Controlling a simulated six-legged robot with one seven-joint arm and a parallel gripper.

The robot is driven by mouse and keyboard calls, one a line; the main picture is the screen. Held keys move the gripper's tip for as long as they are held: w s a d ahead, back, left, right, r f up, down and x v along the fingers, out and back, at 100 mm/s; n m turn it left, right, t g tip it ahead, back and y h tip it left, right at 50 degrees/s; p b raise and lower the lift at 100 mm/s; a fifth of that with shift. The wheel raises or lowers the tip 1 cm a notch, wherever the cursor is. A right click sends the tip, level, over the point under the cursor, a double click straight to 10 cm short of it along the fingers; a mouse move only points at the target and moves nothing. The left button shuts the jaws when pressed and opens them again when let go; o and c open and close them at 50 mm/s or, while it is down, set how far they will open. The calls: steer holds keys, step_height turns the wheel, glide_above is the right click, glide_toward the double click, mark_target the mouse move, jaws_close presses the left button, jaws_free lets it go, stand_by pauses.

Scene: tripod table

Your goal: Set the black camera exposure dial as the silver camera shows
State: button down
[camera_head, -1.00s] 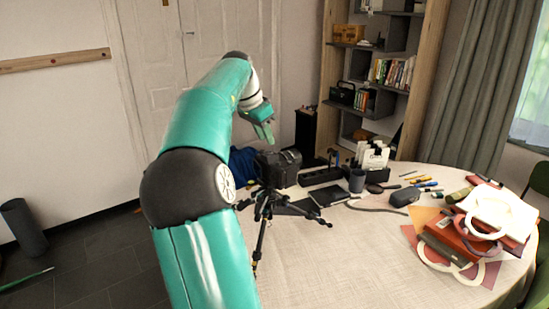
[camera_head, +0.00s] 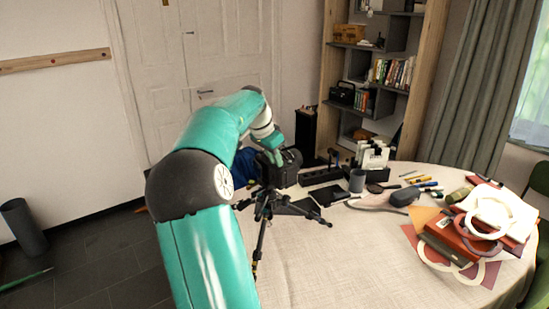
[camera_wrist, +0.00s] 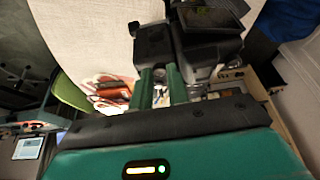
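The black camera (camera_head: 291,167) sits on a small black tripod (camera_head: 263,207) at the table's left edge. My gripper (camera_head: 275,158) is lowered at the camera's upper left side. In the wrist view the black camera's dark body (camera_wrist: 207,46) fills the upper middle. My gripper's two green fingers (camera_wrist: 159,72) reach to its edge with a gap between them, and nothing shows held. I cannot tell whether they touch the camera. The exposure dial and its setting cannot be made out. I cannot pick out a silver camera in either view.
On the round table (camera_head: 340,255) stand a dark cup (camera_head: 357,180), a black organizer (camera_head: 375,174) and a grey case (camera_head: 400,197). Bags and books (camera_head: 470,240) lie at the right. The table's front middle is bare. A bookshelf (camera_head: 375,80) stands behind.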

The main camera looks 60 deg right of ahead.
steer(key=shift+n, duration=0.3)
steer(key=n, duration=0.1)
steer(key=n+t, duration=0.1)
steer(key=n, duration=0.1)
steer(key=shift+s+r, duration=0.1)
steer(key=shift+s, duration=0.15)
steer(key=shift+s+n+t, duration=0.15)
steer(key=shift+n+t, duration=0.85)
steer(key=shift+n, duration=1.1)
steer(key=c, duration=1.6)
jaws_free()
steer(key=v, duration=1.3)
steer(key=shift+s+a+r, duration=0.1)
steer(key=shift+a+r, duration=0.15)
steer(key=shift+r, duration=0.05)
